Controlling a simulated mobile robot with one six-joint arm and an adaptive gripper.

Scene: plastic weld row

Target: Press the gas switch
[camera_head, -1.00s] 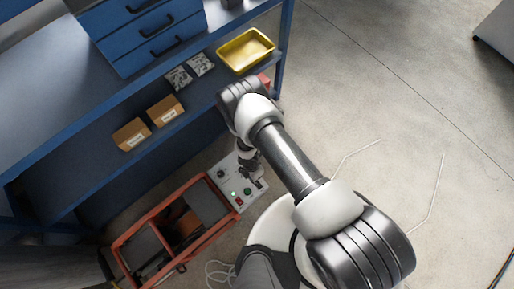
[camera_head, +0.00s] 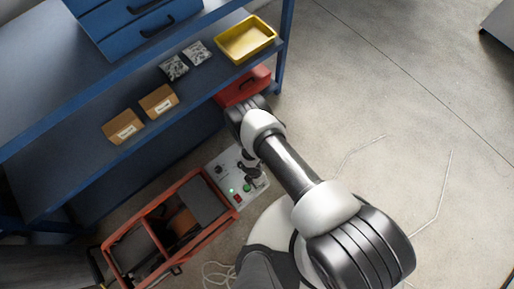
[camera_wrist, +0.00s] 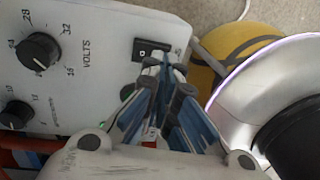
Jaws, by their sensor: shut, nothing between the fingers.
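The welder's light grey control panel (camera_head: 222,161) faces up at the end of an orange-framed machine. In the wrist view the panel (camera_wrist: 95,22) carries a black rocker switch (camera_wrist: 151,45) near its right edge. A green part (camera_wrist: 127,94) and a red part (camera_wrist: 149,143) are partly hidden behind the fingers. I cannot read which switch is marked gas. My gripper (camera_wrist: 163,67) is shut and empty, its tips at the lower edge of the black rocker in the picture. I cannot tell if they touch. In the head view my gripper (camera_head: 250,174) is over the panel.
Black knobs, one (camera_wrist: 38,50) by the VOLTS scale, sit left of the fingers. A blue workbench (camera_head: 190,115) stands beside the welder, holding a yellow tray (camera_head: 245,40) and small boxes. A red case (camera_head: 258,78) is near my arm.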

